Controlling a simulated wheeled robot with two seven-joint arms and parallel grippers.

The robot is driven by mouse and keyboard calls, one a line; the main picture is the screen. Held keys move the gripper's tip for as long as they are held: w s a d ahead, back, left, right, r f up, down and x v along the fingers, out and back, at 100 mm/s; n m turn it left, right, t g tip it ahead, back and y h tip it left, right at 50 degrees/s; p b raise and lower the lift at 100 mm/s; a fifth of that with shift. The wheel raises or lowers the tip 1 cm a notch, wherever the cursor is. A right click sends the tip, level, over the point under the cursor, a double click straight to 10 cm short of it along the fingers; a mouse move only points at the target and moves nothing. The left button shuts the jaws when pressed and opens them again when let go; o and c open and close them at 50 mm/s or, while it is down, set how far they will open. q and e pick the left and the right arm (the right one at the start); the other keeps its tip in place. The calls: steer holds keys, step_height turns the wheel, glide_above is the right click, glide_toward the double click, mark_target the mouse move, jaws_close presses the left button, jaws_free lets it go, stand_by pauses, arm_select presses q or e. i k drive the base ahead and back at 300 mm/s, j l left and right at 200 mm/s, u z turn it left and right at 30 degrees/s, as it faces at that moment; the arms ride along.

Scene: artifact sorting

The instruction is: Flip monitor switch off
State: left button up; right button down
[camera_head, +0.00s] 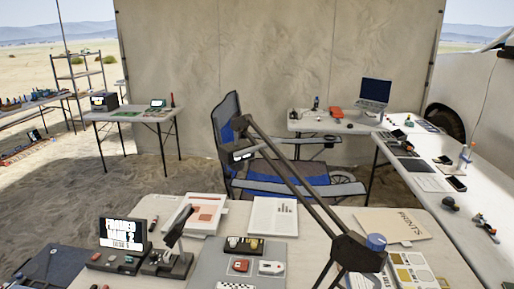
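A small dark monitor (123,232) with bright white lettering lit on its screen stands at the left of the near table. In front of it is a dark base (115,262) with small reddish knobs or buttons. Beside it on the right is a dark device (167,262) with a black upright part leaning to the right. Which of these small parts is the monitor switch is too small to tell. Neither of my grippers can be made out in this view.
A dark jointed boom (300,185) crosses above the near table (330,228). A grey mat (212,265) with small pieces, papers (274,216) and a folder (392,225) lie there. A blue folding chair (270,172) stands behind. Side tables hold a laptop (374,92) and tools.

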mark_target(96, 255)
steer(key=u, duration=0.45)
steer(key=i+u, duration=0.15)
steer(key=u, duration=0.3)
steer(key=l+u, duration=0.1)
steer(key=u, duration=0.35)
